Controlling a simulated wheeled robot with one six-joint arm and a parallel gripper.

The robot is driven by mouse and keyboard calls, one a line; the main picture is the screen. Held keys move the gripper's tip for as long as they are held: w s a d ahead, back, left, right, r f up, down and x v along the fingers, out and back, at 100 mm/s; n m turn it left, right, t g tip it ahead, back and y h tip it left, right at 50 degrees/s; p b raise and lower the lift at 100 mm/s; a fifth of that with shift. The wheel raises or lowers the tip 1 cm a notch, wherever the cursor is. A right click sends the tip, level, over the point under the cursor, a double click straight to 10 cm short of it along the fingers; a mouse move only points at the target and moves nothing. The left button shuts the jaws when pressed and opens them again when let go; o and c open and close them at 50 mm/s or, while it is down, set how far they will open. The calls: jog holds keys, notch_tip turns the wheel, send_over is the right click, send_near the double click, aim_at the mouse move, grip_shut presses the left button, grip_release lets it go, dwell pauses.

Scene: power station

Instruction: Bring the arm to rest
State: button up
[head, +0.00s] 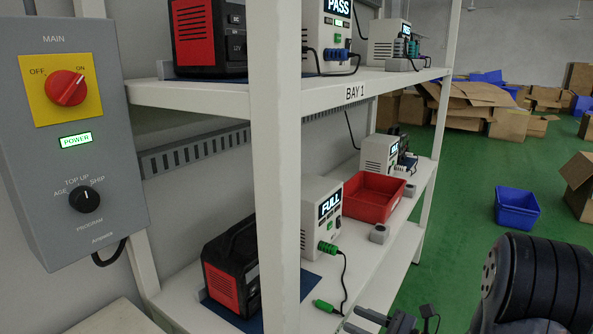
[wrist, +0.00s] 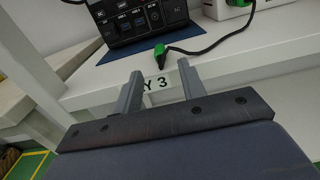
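My gripper (wrist: 158,70) is open and empty in the wrist view, its two grey fingers apart in front of a shelf edge marked with a "3". Part of it also shows at the bottom of the head view (head: 376,320), beside the lower shelf. My dark arm fills the lower right of the head view. A green plug (wrist: 160,50) on a black cable lies on the shelf just beyond the fingertips, apart from them. The plug also shows in the head view (head: 323,305).
The shelf rack (head: 275,200) holds red-black power units (head: 232,270), a white "FULL" charger (head: 322,215) and a red bin (head: 372,197). A grey control box (head: 75,140) hangs at left. Green floor lies open at right, with a blue bin (head: 517,208) and cardboard boxes (head: 470,105).

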aim_at(333, 310)
jog(key=v, duration=0.5)
jog(key=b+x, duration=0.1)
jog(key=x, duration=1)
jog(key=shift+s, duration=0.1)
notch_tip(333, 310, up, 4)
jog(key=p, duration=0.3)
jog(key=shift+f, duration=0.15)
jog(key=shift+a, duration=0.2)
jog(key=shift+x, duration=1.35)
